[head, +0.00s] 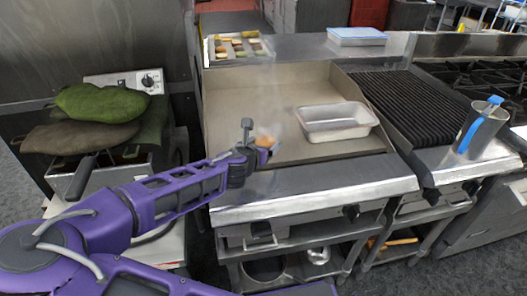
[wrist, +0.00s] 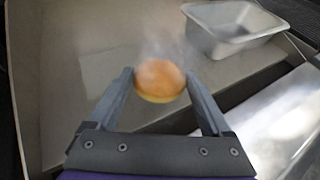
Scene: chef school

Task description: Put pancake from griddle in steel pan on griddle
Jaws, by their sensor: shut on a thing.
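The pancake (wrist: 160,80) is round and golden brown, held between the two fingers of my gripper (wrist: 160,84). In the head view the pancake (head: 266,142) shows as a small brown disc at the fingertips of my gripper (head: 258,142). It appears to be above the front left part of the griddle (head: 250,110). The steel pan (head: 337,121) is a rectangular open tray on the right half of the griddle. In the wrist view the pan (wrist: 232,30) is at the upper right, apart from the pancake. Its visible inside looks empty.
A metal tray with several food pieces (head: 237,46) stands behind the griddle. A blue-lidded container (head: 357,36) is on the back ledge. A ribbed grill (head: 414,103) and a steel jug (head: 480,128) are to the right. The griddle's left half is bare.

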